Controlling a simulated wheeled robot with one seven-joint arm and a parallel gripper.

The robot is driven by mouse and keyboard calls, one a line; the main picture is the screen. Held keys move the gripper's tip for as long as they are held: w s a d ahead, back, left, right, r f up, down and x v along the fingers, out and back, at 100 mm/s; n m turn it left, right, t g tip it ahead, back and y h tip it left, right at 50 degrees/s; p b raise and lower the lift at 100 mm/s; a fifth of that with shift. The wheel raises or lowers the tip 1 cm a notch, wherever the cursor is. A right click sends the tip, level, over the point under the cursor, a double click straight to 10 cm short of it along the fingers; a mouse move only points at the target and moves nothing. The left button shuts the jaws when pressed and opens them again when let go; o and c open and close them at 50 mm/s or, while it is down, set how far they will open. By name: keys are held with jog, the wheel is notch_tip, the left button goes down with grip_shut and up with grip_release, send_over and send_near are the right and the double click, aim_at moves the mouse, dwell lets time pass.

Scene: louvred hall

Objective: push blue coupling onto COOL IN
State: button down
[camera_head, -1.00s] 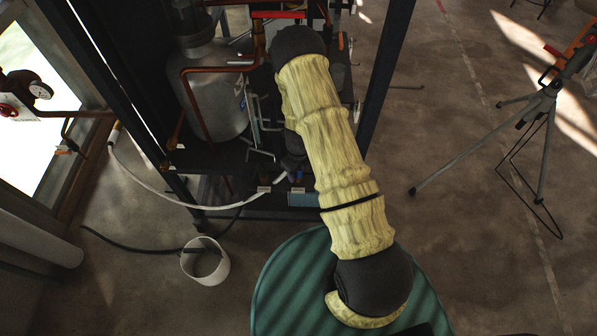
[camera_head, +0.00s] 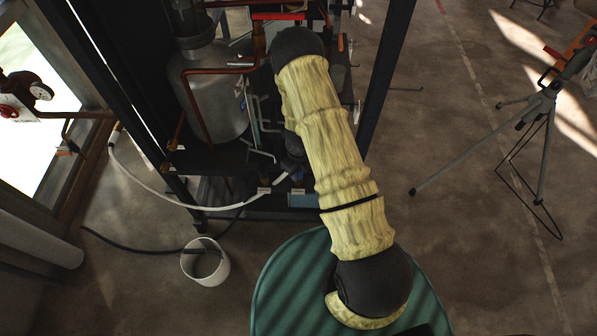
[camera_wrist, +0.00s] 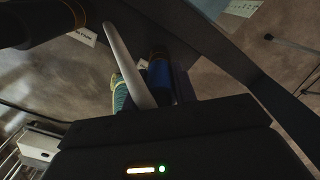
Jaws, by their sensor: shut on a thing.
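My gripper (camera_wrist: 158,100) is shut, seen from behind in the wrist view as a dark body with a lit strip. A dark blue cylinder, which I take for the blue coupling (camera_wrist: 160,78), shows just past the gripper's edge, with an orange ring at its far end. A white hose (camera_wrist: 127,62) runs down beside it to the gripper. In the head view my gripper (camera_head: 293,160) is low in the dark rack and mostly hidden under my arm. The hose (camera_head: 165,195) comes in from the left. The COOL IN port and its contact with the coupling cannot be made out.
A green ridged piece (camera_wrist: 119,94) sits close left of the blue cylinder. A grey tank (camera_head: 212,95) with copper pipes stands left in the rack. A dark rack post (camera_head: 388,75) rises on the right. A white bucket (camera_head: 205,262) and a tripod (camera_head: 545,100) stand on the floor.

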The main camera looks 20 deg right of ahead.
jog(key=shift+r+p, duration=2.8)
jog(key=shift+r, duration=0.7)
jog(key=shift+f, duration=0.1)
